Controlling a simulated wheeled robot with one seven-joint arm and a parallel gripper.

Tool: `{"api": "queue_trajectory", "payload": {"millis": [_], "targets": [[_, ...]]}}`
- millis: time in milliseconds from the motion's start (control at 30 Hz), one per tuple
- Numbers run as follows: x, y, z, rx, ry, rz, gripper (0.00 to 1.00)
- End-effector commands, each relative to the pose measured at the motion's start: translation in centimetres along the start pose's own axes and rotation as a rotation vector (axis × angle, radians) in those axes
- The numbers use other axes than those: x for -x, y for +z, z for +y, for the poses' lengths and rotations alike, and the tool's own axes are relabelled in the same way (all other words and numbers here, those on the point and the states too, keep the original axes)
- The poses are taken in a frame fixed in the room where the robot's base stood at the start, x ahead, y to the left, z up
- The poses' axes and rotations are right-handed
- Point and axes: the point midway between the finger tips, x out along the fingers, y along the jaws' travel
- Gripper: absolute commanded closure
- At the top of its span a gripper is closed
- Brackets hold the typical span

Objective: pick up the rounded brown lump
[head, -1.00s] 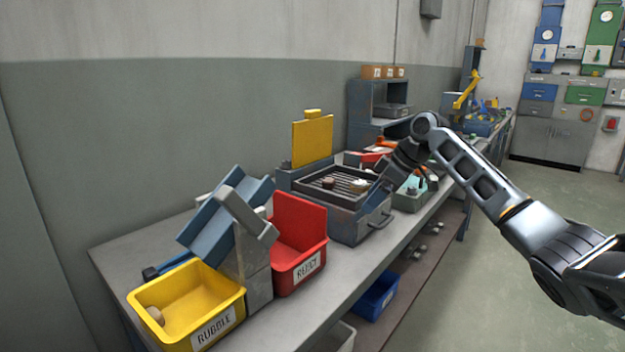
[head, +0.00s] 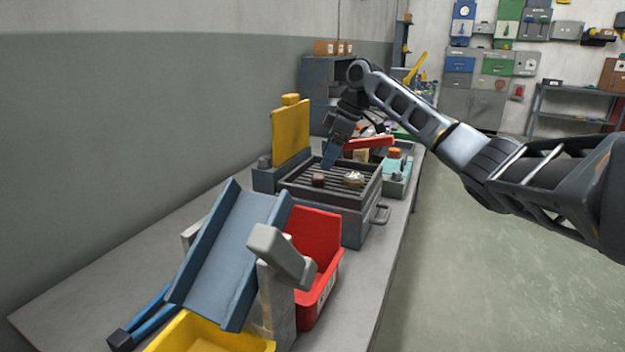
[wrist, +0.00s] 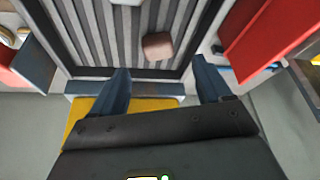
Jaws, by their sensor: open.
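The rounded brown lump (head: 318,180) rests on the dark slatted grill (head: 296,187) of a grey box, toward the yellow lid. In the wrist view the brown lump (wrist: 158,46) lies on the slats (wrist: 95,30), ahead of the fingertips and roughly centred between them. My gripper (head: 329,158) is above the back part of the grill, pointing down. In the wrist view its fingers (wrist: 160,78) are spread apart with nothing between them. A paler lump (head: 353,179) sits on the grill to the right of the brown one.
A raised yellow lid (head: 290,130) stands behind the grill. A blue chute (head: 232,255), a red bin (head: 318,240) and a yellow bin (head: 210,335) stand in front. A teal tray (head: 397,180) with small items is beyond the grill. Floor on the right is clear.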

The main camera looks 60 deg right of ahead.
Motion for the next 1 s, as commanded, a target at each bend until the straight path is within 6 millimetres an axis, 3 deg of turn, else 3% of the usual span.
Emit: {"api": "queue_trajectory", "payload": {"millis": [433, 767, 1000], "targets": [[-5.4, 0.1, 0.2, 0.0, -0.001, 0.001, 0.22], [-6.3, 0.1, 0.2, 0.0, 0.0, 0.001, 0.22], [-6.2, 0.1, 0.2, 0.0, 0.0, 0.001, 0.44]]}}
